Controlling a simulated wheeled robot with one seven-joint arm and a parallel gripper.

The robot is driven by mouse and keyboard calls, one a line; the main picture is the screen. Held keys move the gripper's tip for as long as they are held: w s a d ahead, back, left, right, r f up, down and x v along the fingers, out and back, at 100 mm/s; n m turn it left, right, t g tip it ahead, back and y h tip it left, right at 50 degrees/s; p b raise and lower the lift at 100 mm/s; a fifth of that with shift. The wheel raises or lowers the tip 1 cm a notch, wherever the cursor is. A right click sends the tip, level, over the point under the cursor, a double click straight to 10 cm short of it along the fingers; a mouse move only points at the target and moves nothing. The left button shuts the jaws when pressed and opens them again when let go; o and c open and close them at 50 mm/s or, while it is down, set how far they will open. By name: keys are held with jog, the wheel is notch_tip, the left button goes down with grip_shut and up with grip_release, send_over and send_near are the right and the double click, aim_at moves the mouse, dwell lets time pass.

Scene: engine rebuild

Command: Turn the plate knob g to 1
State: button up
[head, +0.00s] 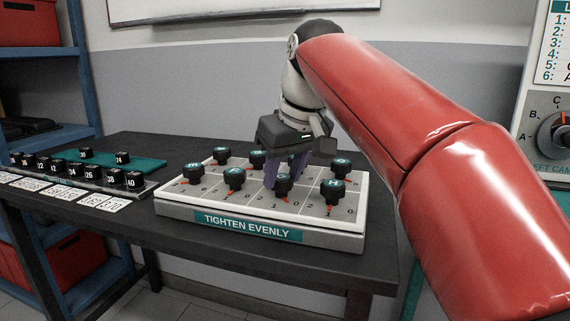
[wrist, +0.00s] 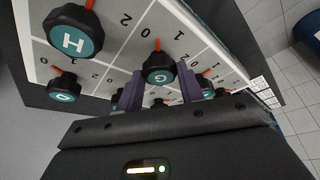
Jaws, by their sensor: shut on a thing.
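The plate (head: 180,208) is a light board with a "TIGHTEN EVENLY" label and several black knobs with teal caps, each with a red pointer and numbers around it. Knob G (wrist: 158,68) sits between my gripper's purple fingers in the wrist view. Its red pointer points up in the picture, with a 1 to its right; I cannot tell its exact setting.
Knob H (wrist: 75,35) and knob D (wrist: 64,86) stand close by to the left in the wrist view. A rack of numbered black pieces (head: 88,177) and a teal mat (head: 145,163) lie left of the plate. A panel with a dial (head: 555,135) stands at the right.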

jog(key=m, duration=0.2)
jog(key=m+h, duration=0.1)
jog(key=shift+a+m, duration=0.2)
jog(key=shift+m, duration=0.2)
jog(key=shift+a+m+t+h, duration=0.15)
jog(key=shift+m+h, duration=0.3)
jog(key=shift+m, duration=0.55)
jog(key=shift+m+t+h, duration=0.15)
jog(key=shift+m+h, duration=0.3)
jog(key=shift+m, duration=0.55)
jog(key=o, duration=1)
jog(key=shift+r, duration=0.1)
jog(key=v, duration=0.7)
jog(key=shift+s+a+r, duration=0.1)
jog(key=shift+s+r, duration=0.05)
jog(key=shift+r, duration=0.15)
